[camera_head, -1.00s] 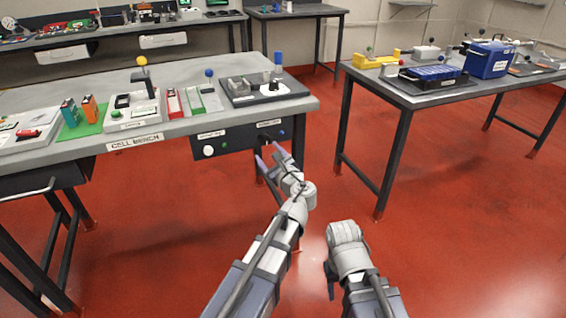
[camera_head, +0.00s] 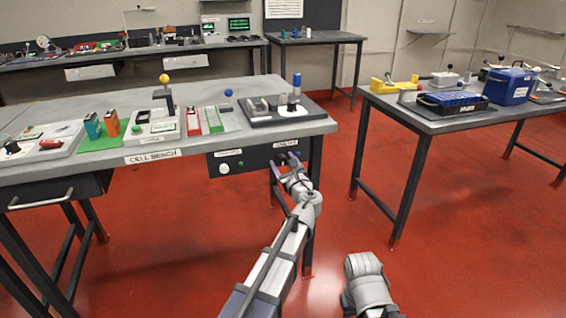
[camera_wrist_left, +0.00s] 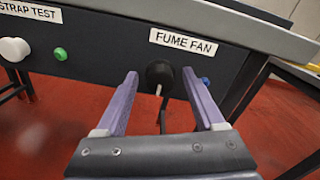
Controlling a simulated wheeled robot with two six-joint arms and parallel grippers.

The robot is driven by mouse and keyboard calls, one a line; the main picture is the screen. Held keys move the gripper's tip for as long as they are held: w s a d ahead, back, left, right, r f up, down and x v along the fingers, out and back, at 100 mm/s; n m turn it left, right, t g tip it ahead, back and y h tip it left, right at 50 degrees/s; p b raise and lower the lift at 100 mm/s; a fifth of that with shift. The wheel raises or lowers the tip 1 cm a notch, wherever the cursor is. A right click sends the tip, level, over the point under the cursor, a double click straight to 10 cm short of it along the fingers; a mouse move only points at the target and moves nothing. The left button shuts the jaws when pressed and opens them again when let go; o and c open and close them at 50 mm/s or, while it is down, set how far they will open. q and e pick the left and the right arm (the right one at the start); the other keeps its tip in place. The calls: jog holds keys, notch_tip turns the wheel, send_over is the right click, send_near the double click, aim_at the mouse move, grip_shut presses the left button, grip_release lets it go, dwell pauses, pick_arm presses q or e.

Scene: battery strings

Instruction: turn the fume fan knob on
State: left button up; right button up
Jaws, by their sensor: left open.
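The fume fan knob (camera_wrist_left: 159,73) is black and round with a pale pointer that points down. It sits on the dark panel under the bench top, below the FUME FAN label (camera_wrist_left: 183,42). My left gripper (camera_wrist_left: 160,75) is open, with its two purple fingers on either side of the knob in the left wrist view. I cannot tell whether the fingers touch it. In the head view my left gripper (camera_head: 287,158) is at the panel's right end and partly hides the knob. My right arm shows at the bottom of the head view, but its fingertips are not visible.
A blue button or lamp (camera_wrist_left: 205,81) is just right of the knob. A white knob (camera_wrist_left: 14,50) and a green button (camera_wrist_left: 60,54) are at the left, by the STRAP TEST label. The cell bench (camera_head: 60,172) edge overhangs the panel. Red floor lies between the benches.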

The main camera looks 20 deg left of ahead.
pick_arm(q)
jog(key=shift+w+a, duration=0.1)
jog(key=shift+w, duration=0.05)
jog(key=shift+c, duration=0.2)
grip_shut()
dwell(0.3)
